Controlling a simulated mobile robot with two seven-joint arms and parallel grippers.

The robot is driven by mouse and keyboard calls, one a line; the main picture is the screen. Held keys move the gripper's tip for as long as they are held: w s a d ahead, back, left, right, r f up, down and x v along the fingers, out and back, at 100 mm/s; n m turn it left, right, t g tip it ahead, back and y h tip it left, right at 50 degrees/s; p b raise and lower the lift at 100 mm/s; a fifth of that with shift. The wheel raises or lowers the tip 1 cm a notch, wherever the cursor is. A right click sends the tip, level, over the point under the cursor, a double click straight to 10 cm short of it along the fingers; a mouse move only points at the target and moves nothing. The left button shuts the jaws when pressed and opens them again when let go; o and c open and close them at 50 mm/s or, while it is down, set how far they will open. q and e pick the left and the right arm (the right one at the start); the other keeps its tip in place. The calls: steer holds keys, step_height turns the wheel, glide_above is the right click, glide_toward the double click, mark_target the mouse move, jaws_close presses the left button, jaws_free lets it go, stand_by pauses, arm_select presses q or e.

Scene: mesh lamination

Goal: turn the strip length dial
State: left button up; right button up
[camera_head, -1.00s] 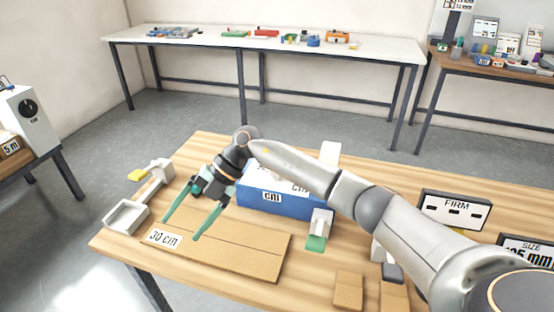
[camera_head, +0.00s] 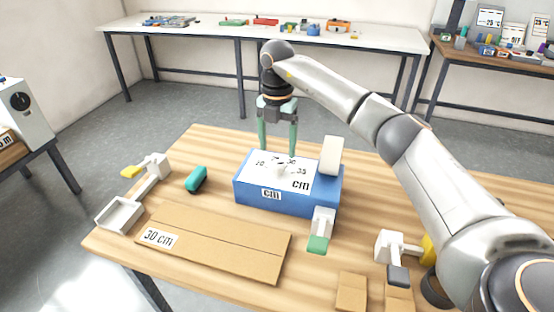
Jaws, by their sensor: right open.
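The strip length dial (camera_head: 282,168) is on the white top of a blue box (camera_head: 254,196) marked "cm", with numbers such as 20, 30 and 35 around it. Its pointer is too small to read surely. My right gripper (camera_head: 278,150) points down with two green fingers apart, empty. It is above and behind the dial's box at its far side, and does not appear to touch the dial. My left gripper is not in view.
A cardboard piece labelled "30 cm" (camera_head: 215,242) lies in front of the box. A white post (camera_head: 331,156) and a green-tipped lever (camera_head: 318,243) adjoin the box's right side.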

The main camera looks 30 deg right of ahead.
mark_target(277, 164)
steer(key=shift+f, duration=2.55)
jaws_close()
